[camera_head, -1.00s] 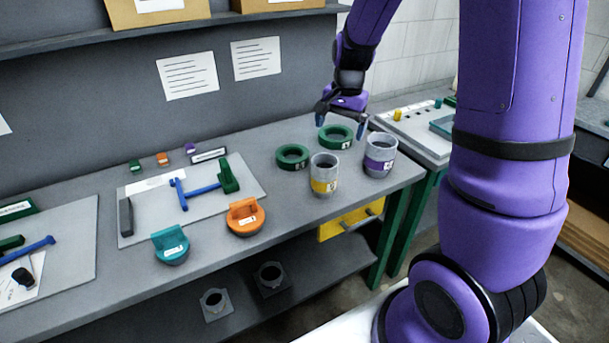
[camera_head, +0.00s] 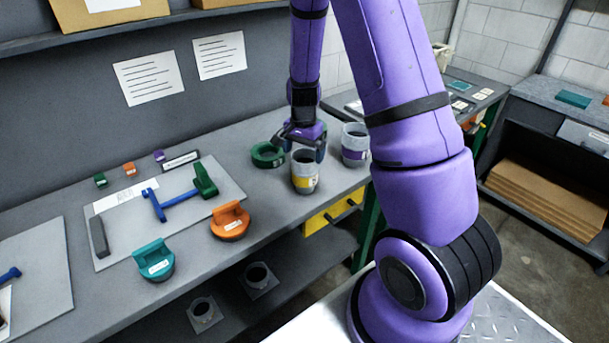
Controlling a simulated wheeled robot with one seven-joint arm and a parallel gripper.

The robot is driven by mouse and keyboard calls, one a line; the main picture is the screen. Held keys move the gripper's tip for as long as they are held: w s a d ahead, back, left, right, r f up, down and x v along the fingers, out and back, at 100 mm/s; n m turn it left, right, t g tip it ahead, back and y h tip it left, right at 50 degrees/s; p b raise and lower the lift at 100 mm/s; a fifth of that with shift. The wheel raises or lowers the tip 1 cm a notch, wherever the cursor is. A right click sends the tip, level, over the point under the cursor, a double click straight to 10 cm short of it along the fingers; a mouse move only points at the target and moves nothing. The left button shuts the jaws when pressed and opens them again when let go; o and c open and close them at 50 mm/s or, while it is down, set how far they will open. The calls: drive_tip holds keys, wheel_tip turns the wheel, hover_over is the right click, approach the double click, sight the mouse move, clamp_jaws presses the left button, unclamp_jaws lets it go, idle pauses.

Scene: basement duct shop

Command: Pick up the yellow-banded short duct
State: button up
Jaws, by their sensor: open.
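The yellow-banded short duct (camera_head: 304,182) is a grey, open-topped cylinder with a yellow label band. It stands upright near the front right of the workbench. My gripper (camera_head: 304,154) is open, pointing down right at the duct's top rim. One finger shows on the right of the rim and the other at the upper left. Whether the fingers touch the duct, I cannot tell. A similar duct with a purple band (camera_head: 354,150) stands just to the right, partly behind my arm.
A green ring (camera_head: 267,155) lies just left of the duct. An orange-handled piece (camera_head: 230,222) and a teal one (camera_head: 154,262) sit farther left. A board (camera_head: 125,225) holds blue and green tools. A yellow drawer (camera_head: 325,216) is under the bench edge.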

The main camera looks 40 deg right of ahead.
sight(305, 159)
drive_tip(key=f, duration=0.3)
drive_tip(key=shift+w+d+f, duration=0.1)
drive_tip(key=shift+d+f, duration=0.2)
drive_tip(key=shift+d, duration=0.05)
drive_tip(key=shift+f, duration=0.65)
drive_tip(key=shift+c, duration=0.2)
drive_tip(key=c, duration=0.8)
drive_tip(key=shift+c, duration=0.2)
drive_tip(key=shift+r, duration=0.1)
